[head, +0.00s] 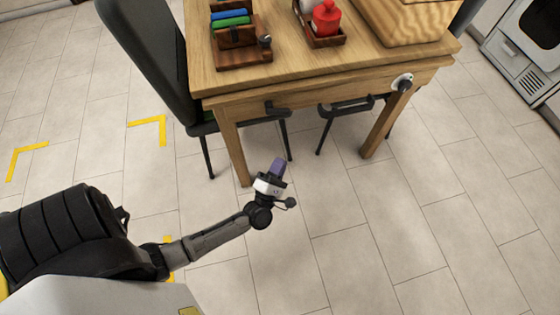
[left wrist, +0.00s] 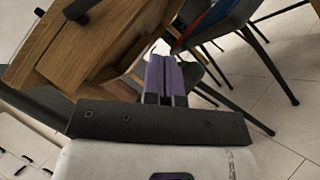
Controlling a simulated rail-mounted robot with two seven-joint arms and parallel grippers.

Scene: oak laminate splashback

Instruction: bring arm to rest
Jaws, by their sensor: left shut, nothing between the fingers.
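My left gripper (head: 278,166) is extended over the floor in front of the wooden table, below and apart from the table's front edge. Its purple fingers are closed together with nothing between them. In the left wrist view the shut fingers (left wrist: 165,75) point toward the table's underside and chair legs. My left arm comes in from the lower left of the head view. My right gripper is in neither view.
The wooden table (head: 330,85) bears a wooden holder (head: 243,57) with blue and green items, and a small tray with a red bottle (head: 326,19). A dark chair (head: 150,60) stands at its left. Tiled floor (head: 400,230) is clear at right. An oven (head: 525,50) is at far right.

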